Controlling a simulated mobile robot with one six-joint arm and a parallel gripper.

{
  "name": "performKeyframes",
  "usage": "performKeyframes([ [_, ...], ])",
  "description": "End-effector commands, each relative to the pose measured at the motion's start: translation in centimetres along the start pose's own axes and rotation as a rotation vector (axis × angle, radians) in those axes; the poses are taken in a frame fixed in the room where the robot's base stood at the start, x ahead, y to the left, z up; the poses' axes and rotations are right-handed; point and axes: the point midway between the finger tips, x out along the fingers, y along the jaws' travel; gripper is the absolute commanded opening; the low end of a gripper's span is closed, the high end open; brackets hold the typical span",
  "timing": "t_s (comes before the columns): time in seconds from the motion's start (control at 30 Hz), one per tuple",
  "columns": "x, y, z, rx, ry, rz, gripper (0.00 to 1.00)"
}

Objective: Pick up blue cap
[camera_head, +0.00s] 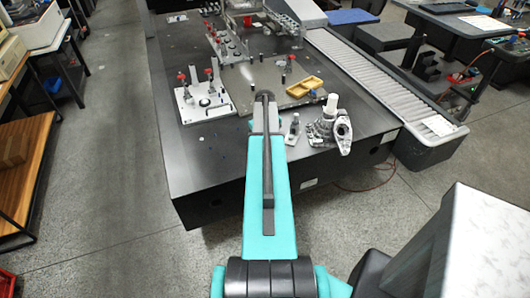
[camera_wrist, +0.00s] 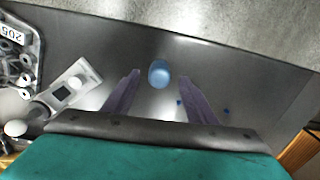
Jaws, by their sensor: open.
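The blue cap (camera_wrist: 159,74), small and round, stands on the dark table surface in the wrist view. My gripper (camera_wrist: 160,80) is open, with one finger on each side of the cap's place in the picture. Clear gaps show between the cap and both fingers, and nothing is held. The cap appears at about the level of the fingertips in the picture; I cannot tell the height between them. In the head view my own arm covers the middle of the table, and I cannot make out the cap or the fingers there.
In the head view, the dark table (camera_head: 205,160) carries a yellow tray (camera_head: 304,88), a white fixture plate (camera_head: 204,103) with red knobs, and a metal casting (camera_head: 341,130). A roller conveyor (camera_head: 362,82) runs along the right. A grey-white device (camera_wrist: 68,90) lies left of my fingers.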

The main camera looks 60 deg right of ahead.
Motion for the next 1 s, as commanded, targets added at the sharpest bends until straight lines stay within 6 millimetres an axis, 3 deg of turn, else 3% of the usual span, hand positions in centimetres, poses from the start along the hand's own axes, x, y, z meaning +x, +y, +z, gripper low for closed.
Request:
performKeyframes([
  [0.43,3.5,0.1,0.1,0.0,-0.002,-0.001,0.52],
  [1.0,3.8,0.1,0.1,-0.001,0.0,0.0,0.52],
])
